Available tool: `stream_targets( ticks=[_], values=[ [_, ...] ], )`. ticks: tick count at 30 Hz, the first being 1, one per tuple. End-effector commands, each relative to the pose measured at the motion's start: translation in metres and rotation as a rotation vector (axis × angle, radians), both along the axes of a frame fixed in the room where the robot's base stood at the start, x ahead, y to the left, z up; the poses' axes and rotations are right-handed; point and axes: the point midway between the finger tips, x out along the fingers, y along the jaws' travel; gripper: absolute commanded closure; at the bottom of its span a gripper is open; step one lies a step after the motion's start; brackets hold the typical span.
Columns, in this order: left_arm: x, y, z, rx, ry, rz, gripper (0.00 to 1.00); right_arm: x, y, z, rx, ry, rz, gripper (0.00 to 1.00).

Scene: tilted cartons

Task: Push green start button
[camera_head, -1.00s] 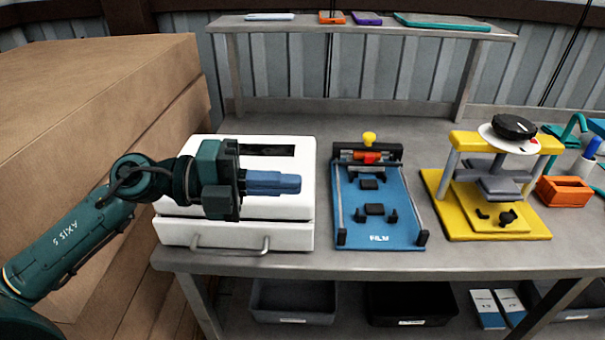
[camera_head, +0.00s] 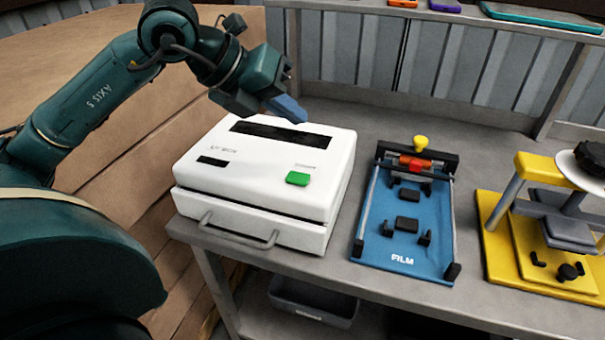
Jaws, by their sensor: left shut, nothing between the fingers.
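The green start button (camera_head: 298,179) is a small raised green block on the right front part of the top of a white box (camera_head: 250,165). The box stands on the left end of the grey bench, and its lid also has a dark slot and a small dark display. My left gripper (camera_head: 293,112) has blue fingers, shut with nothing between them. It is above the back edge of the box, behind the button and clear of it in the picture. The button is in plain view. My right gripper is not in view.
A blue film fixture (camera_head: 402,240) with a yellow knob stands to the right of the box. A yellow press (camera_head: 520,235) is further right. A cardboard carton (camera_head: 100,150) is on the left. A shelf (camera_head: 400,14) runs along the back.

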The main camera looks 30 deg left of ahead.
Motion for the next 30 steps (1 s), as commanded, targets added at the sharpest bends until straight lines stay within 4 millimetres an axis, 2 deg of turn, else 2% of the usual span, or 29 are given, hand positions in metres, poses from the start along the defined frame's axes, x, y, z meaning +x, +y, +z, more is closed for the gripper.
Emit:
stream_targets(
  ticks=[8, 15, 22, 30],
  values=[
    [0.000, -0.001, -0.009, -0.002, 0.002, -0.003, 1.00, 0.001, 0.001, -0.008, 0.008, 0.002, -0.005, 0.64],
    [0.000, -0.001, -0.043, -0.005, 0.002, -0.004, 1.00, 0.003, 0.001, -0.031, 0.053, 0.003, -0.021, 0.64],
    [0.000, -0.001, -0.074, -0.004, 0.000, -0.004, 1.00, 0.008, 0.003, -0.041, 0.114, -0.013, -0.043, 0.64],
    [0.000, -0.001, -0.088, -0.003, 0.001, -0.003, 1.00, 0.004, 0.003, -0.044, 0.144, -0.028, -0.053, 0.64]
  ],
)
